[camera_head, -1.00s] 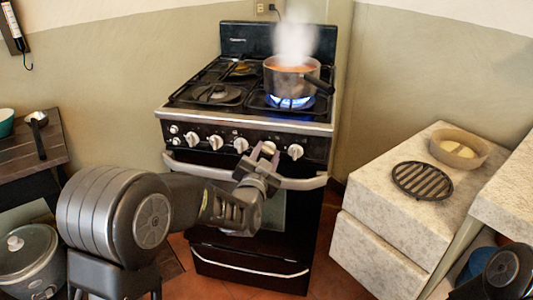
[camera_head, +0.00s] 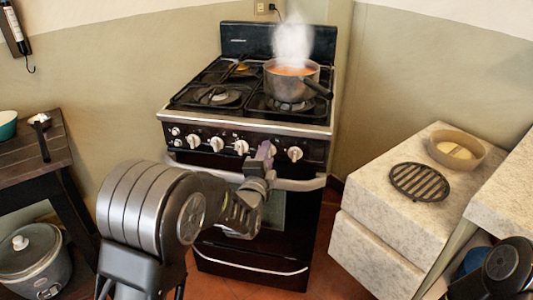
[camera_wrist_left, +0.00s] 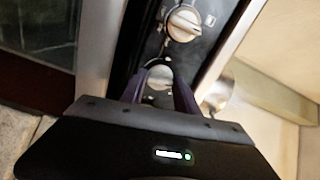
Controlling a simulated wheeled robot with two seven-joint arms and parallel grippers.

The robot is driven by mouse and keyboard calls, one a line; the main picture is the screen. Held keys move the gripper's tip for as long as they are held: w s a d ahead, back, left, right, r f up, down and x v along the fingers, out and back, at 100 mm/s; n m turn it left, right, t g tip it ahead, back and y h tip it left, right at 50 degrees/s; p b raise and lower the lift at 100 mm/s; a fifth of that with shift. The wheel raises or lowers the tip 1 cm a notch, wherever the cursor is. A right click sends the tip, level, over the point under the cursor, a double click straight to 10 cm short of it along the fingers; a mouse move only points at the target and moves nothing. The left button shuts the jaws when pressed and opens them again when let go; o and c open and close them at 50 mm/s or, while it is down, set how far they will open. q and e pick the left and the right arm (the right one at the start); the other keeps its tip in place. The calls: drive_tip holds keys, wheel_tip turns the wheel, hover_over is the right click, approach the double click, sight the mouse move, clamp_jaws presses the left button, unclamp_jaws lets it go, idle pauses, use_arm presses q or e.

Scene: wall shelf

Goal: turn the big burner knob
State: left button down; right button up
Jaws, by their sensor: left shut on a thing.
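The stove's front panel carries a row of several white knobs. My left gripper (camera_head: 265,152) is at the panel on the knob second from the right. In the left wrist view, its two dark fingers are closed on either side of this burner knob (camera_wrist_left: 159,76). The gripper hides most of that knob in the head view. The rightmost knob (camera_head: 295,154) is free, and so is the knob left of my gripper (camera_head: 241,147). The front right burner (camera_head: 290,104) under the pot shows no flame. My right gripper is not in view.
A steaming pot (camera_head: 291,80) stands on the front right burner, its handle pointing right. The oven's bar handle (camera_head: 300,184) runs below the knobs. A stone counter (camera_head: 440,212) at right bears a round grate (camera_head: 419,182) and a bowl (camera_head: 457,149).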

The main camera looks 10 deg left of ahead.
use_arm(q)
drive_tip(key=shift+m+p, duration=0.3)
drive_tip(key=shift+m, duration=0.7)
drive_tip(key=c, duration=0.9)
unclamp_jaws()
drive_tip(key=shift+s, duration=0.1)
drive_tip(key=s, duration=0.7)
drive_tip(key=shift+s+d+p, duration=0.1)
drive_tip(key=shift+s+p, duration=0.2)
drive_tip(key=shift+s, duration=0.05)
